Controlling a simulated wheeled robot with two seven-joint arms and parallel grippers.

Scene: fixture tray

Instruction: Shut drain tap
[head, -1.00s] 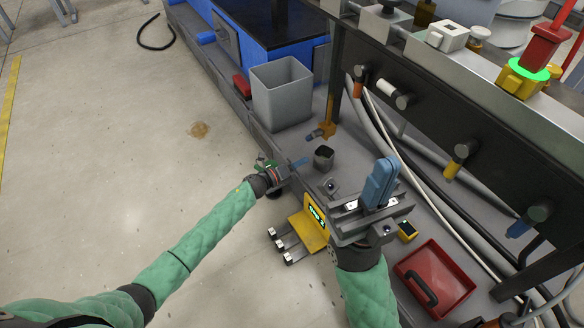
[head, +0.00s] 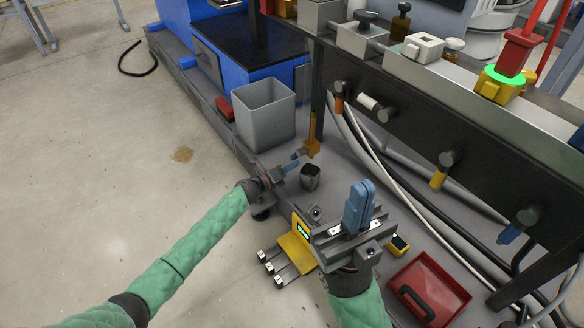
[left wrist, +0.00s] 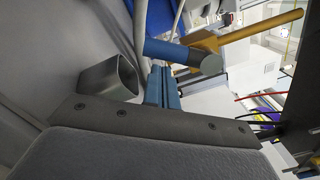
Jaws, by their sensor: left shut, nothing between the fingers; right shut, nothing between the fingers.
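The drain tap (head: 310,149) is low by the dark rack leg, with an orange body and upright and a short blue part pointing left. In the left wrist view, the tap shows a blue cylinder with a grey end (left wrist: 178,50) and a long orange bar (left wrist: 262,26). My left gripper (head: 291,167) is shut and empty, just below and left of the tap. Its blue fingertips (left wrist: 160,72) are very close to the blue cylinder; I cannot tell whether they touch. My right gripper (head: 361,188) is shut and empty, raised in the foreground.
A dark open cup (head: 310,177) stands right beside my left gripper. A grey bin (head: 264,108) is behind it. A red tray (head: 430,290) lies at front right. Hoses (head: 385,185) run under the dark rack beam (head: 430,135). Open floor is at left.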

